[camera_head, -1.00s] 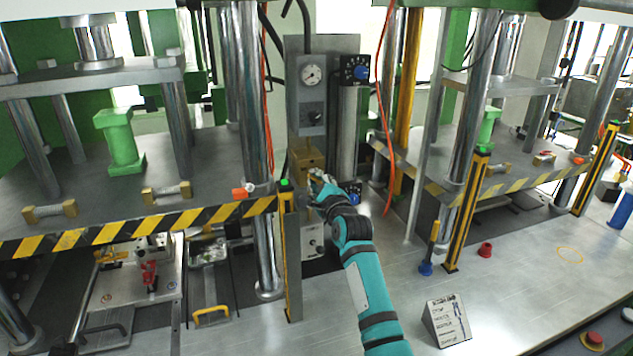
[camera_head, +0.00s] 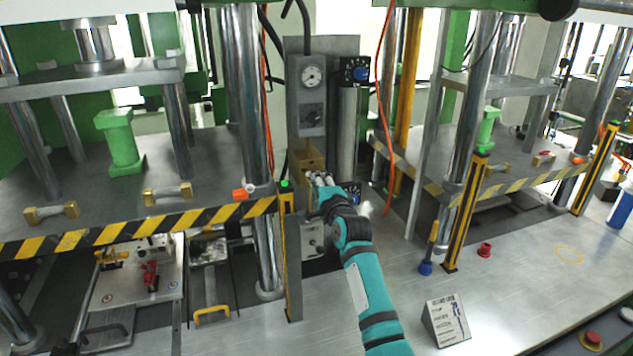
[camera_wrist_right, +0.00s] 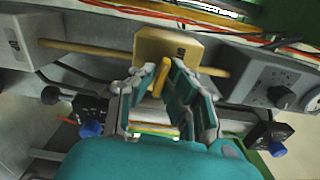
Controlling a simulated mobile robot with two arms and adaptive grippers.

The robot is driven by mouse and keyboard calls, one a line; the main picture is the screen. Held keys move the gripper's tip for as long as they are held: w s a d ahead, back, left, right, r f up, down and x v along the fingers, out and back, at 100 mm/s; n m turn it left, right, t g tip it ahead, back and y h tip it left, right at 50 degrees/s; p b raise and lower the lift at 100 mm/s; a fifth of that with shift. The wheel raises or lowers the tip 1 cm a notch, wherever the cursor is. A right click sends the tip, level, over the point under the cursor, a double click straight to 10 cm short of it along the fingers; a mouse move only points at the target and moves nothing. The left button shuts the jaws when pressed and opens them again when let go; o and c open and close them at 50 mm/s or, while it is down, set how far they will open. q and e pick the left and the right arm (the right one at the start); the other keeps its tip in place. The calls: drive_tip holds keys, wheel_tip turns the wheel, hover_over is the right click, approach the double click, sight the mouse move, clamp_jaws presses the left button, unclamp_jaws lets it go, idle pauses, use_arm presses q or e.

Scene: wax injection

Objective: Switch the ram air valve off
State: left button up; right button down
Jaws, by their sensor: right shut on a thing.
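The ram air valve is a brass block (camera_head: 309,160) on the grey column between the two presses. In the right wrist view the block (camera_wrist_right: 168,45) has yellow pipes running out to both sides and a short yellow lever (camera_wrist_right: 161,78) on its front. My right gripper (camera_head: 321,178) is at the front of the block. In the wrist view its two fingers (camera_wrist_right: 157,84) stand on either side of the lever, shut on it. The gripper hides the lever in the head view.
Above the valve is a grey panel with a gauge (camera_head: 311,75) and a black knob. A blue knob (camera_head: 361,73) sits to its right. A striped press edge (camera_head: 140,228) lies left, with a yellow-black post (camera_head: 466,212) right. The front table is mostly clear around a small sign (camera_head: 447,321).

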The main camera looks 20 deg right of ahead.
drive_tip(key=shift+r+n, duration=0.1)
drive_tip(key=shift+n, duration=0.5)
drive_tip(key=c, duration=1.4)
unclamp_jaws()
drive_tip(key=s, duration=1.2)
drive_tip(key=shift+d, duration=0.2)
